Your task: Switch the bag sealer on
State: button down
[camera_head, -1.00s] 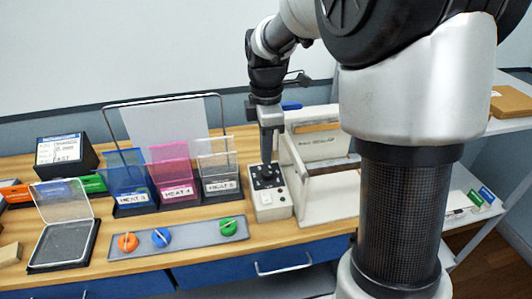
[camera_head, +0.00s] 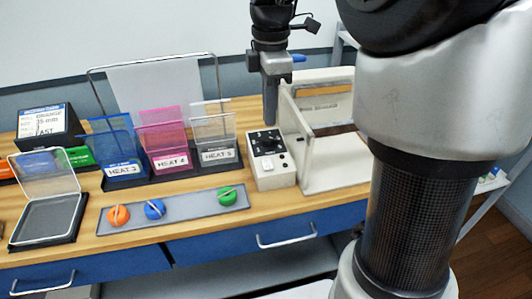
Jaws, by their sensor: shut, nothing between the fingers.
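The bag sealer (camera_head: 337,158) is a cream machine on the wooden bench, right of the middle. On its left side is a control box (camera_head: 275,180) with a black dial panel (camera_head: 266,142) on top. I cannot tell the switch's position. My gripper (camera_head: 270,122) points down, shut and empty, just above and behind the dial panel. Its fingertips look close to the panel; I cannot tell whether they touch.
Card holders in blue (camera_head: 118,158), pink (camera_head: 163,145) and clear (camera_head: 216,143) stand left of the sealer. A grey strip (camera_head: 185,213) with orange, blue and green knobs lies in front. An open clear-lidded case (camera_head: 46,215) and a dark sign box (camera_head: 48,127) are at left.

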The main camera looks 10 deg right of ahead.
aim_at(267, 164)
jog(key=f+b, duration=0.2)
jog(key=f, duration=1.2)
jog(key=shift+w, duration=0.2)
jog(key=shift+f, duration=0.1)
jog(key=shift+s+f+b, duration=0.15)
jog(key=shift+f+b, duration=0.05)
jog(key=shift+b, duration=0.1)
jog(key=shift+r, duration=0.1)
jog(key=shift+w+r+p, duration=0.15)
jog(key=shift+w+p, duration=0.25)
jog(key=shift+w, duration=0.5)
jog(key=shift+r, duration=0.15)
